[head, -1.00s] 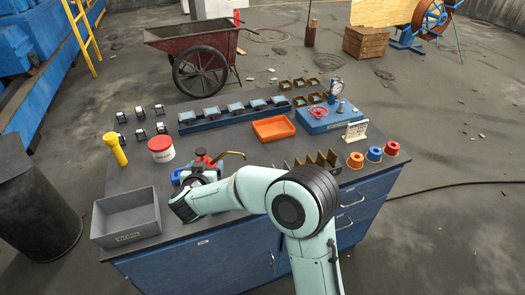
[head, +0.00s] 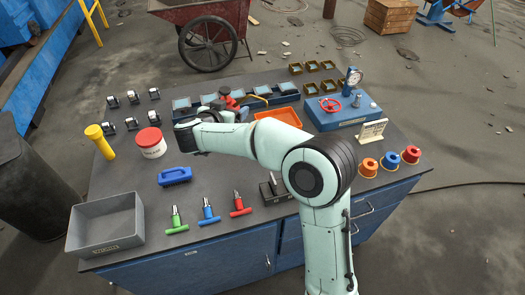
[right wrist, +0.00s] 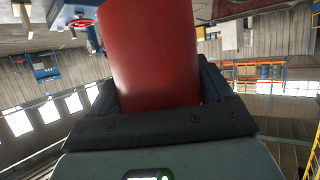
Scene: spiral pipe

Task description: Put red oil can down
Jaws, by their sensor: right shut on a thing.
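The red oil can (head: 229,101) shows partly behind my right gripper in the head view, with its yellowish spout pointing right. Its red body (right wrist: 150,50) fills the middle of the right wrist view, between the dark fingers. My right gripper (head: 212,112) is shut on the can, over the back middle of the workbench (head: 120,180), in front of the row of blue-topped blocks. The can's base is hidden, so I cannot tell its height above the bench. My left gripper is not in view.
An orange tray (head: 278,115) lies right of the can. A white tub with a red lid (head: 150,143) and a yellow flashlight (head: 100,141) stand left. A blue-handled object (head: 174,176), T-handled tools (head: 208,211) and a grey bin (head: 105,225) are nearer the front.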

